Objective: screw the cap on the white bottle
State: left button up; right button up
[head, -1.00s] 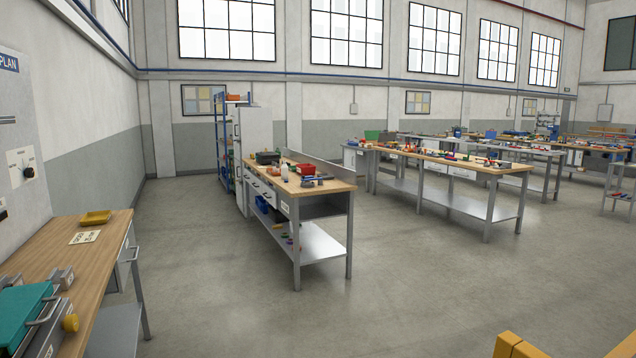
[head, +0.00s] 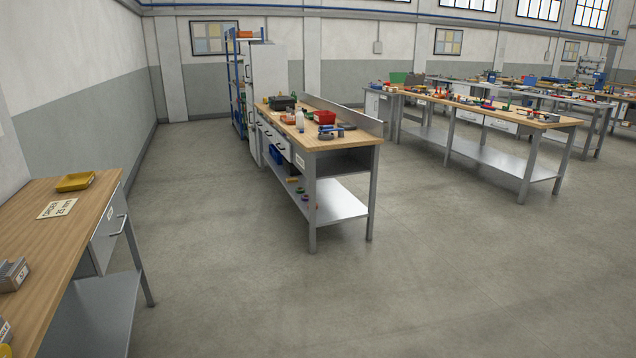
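A small white bottle (head: 299,120) stands upright on the wooden workbench (head: 345,140) in the middle distance. It is too small in the head view to tell whether a cap is on it. I cannot make out a separate cap. Neither of my grippers is in view.
A red bin (head: 324,117) and a black tray (head: 283,103) sit on the same bench. A wooden bench (head: 95,205) with a yellow tray (head: 75,182) is close on the left. A long workbench (head: 485,120) stands at the right. The grey floor (head: 400,280) ahead is clear.

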aim_at(299, 117)
jog(key=i, duration=2.1)
jog(key=i+l+u, duration=0.1)
jog(key=i, duration=0.8)
jog(key=i+l+u, duration=0.15)
jog(key=i, duration=0.7)
jog(key=z, duration=0.3)
jog(key=i+j+z, duration=0.15)
jog(key=z, duration=0.25)
jog(key=i+j+z, duration=0.1)
jog(key=j+z, duration=0.25)
jog(key=i+j+z, duration=0.1)
jog(key=j+z, duration=0.15)
jog(key=z, duration=0.15)
jog(key=j+z, duration=0.5)
jog(key=j, duration=0.5)
jog(key=j+z, duration=0.15)
jog(key=j, duration=0.45)
jog(key=j+z, duration=0.1)
jog(key=j, duration=0.5)
jog(key=k+j+z, duration=0.15)
jog(key=j, duration=0.4)
jog(key=j+z, duration=0.1)
jog(key=j, duration=0.5)
jog(key=k+j, duration=0.1)
jog(key=j, duration=0.35)
jog(key=k+j, duration=0.1)
jog(key=j, duration=0.35)
jog(key=k+j, duration=0.1)
jog(key=j, duration=0.3)
jog(key=i, duration=0.2)
